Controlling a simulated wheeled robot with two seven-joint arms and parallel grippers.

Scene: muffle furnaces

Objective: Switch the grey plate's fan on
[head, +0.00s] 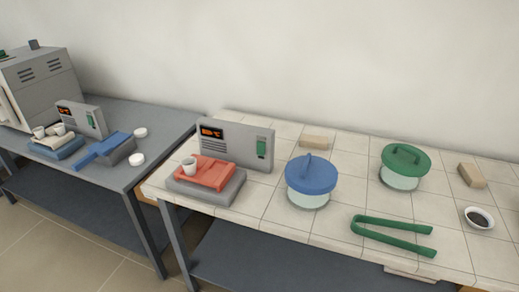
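A grey plate (222,194) lies on the tiled bench at its left end. A red tray (213,172) rests on it with a small white crucible (189,165) at the tray's left. Right behind the plate stands an upright grey panel (236,142) with a lit orange display (211,132) and a green rocker switch (261,148). Which way the switch is tipped is too small to tell. Neither of my grippers is in view.
A blue-lidded jar (310,182), green-lidded jar (404,166), green tongs (392,234), dark-filled bowl (479,218) and tan blocks (317,142) stand right of the plate. A similar panel (82,118) with a blue plate (57,149) is on the left table (150,118), near a furnace (40,85).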

